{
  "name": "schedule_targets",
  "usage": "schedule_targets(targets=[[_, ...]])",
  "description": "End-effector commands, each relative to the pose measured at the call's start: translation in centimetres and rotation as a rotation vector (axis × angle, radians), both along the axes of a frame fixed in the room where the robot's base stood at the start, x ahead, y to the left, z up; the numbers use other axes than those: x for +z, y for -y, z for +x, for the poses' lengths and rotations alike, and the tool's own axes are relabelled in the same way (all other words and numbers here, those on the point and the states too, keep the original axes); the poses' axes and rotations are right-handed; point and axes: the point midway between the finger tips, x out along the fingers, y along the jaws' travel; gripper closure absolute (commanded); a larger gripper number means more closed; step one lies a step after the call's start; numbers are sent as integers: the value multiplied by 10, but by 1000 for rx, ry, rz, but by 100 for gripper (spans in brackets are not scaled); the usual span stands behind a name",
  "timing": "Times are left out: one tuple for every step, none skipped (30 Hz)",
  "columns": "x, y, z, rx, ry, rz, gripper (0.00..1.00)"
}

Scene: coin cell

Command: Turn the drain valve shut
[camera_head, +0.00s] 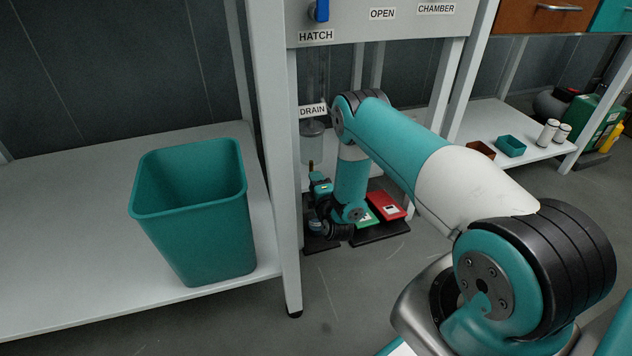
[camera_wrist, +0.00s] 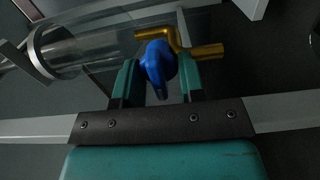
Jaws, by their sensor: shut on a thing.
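The drain valve's blue handle (camera_wrist: 156,66) sits between the two teal fingers of my gripper (camera_wrist: 158,64) in the wrist view. The gripper is shut on it. The handle looks slightly tilted in the picture. A bent brass pipe (camera_wrist: 205,52) runs just behind and to the right of the handle. A clear cylinder (camera_wrist: 72,55) with a pale ring lies to the left. In the head view, the DRAIN label (camera_head: 312,110) hangs above a clear vessel (camera_head: 312,147), with my gripper (camera_head: 318,183) low below it. The handle is hidden there.
A teal bin (camera_head: 200,215) stands on the left shelf (camera_head: 60,240). A white table leg (camera_head: 272,150) stands between it and my gripper. A red box (camera_head: 387,204) and a green item lie on dark mats under the cabinet. A shelf at right holds small containers (camera_head: 510,146).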

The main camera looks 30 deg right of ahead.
Motion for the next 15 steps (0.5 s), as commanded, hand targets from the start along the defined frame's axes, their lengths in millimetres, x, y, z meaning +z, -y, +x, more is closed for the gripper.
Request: schedule_targets(targets=[[-1, 1, -1, -2, -5, -8, 87], [-1, 1, -1, -2, -7, -13, 87], [-1, 1, -1, -2, -8, -17, 87], [-1, 1, -1, -2, -9, -20, 87], [-2, 1, -1, -2, -10, -23, 87], [-2, 1, -1, -2, -10, -25, 87], [-2, 1, -1, -2, -11, -27, 87], [-2, 1, -1, -2, -11, -27, 87], [-2, 1, -1, -2, -11, -28, 87], [-2, 1, -1, -2, -11, -28, 87], [-2, 1, -1, -2, -11, -28, 87], [-2, 1, -1, -2, -11, -28, 87], [-2, 1, -1, -2, -11, -28, 87], [-2, 1, -1, -2, -11, -28, 87], [-2, 1, -1, -2, -11, -27, 87]])
